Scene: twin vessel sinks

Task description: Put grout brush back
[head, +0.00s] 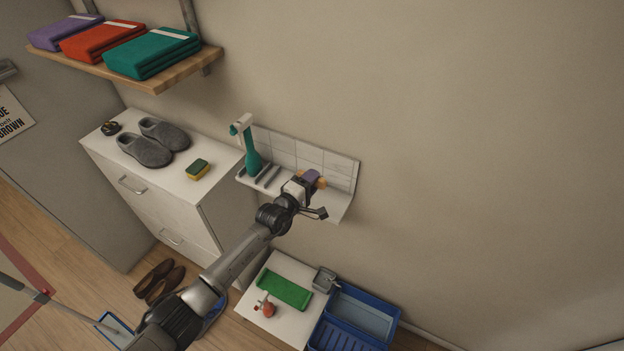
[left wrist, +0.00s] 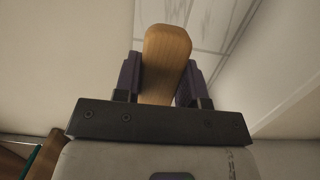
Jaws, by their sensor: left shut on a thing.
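My left gripper (head: 314,180) is shut on a wooden piece, which I take to be the grout brush (left wrist: 167,55). In the left wrist view its rounded wooden end stands between the two dark purple fingers. In the head view a bit of its wood (head: 323,183) shows beside the fingers; no bristles can be made out. The gripper is at the right part of a small white wall shelf (head: 338,207) with a tiled back. Whether the brush touches the shelf I cannot tell. My right gripper is not in view.
A teal brush-like tool with a white top (head: 251,152) stands at the shelf's left end, near grey slots (head: 267,176). A white cabinet (head: 150,205) with slippers and a sponge (head: 198,169) is left. Below are a white table (head: 262,326) and blue bins (head: 362,318).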

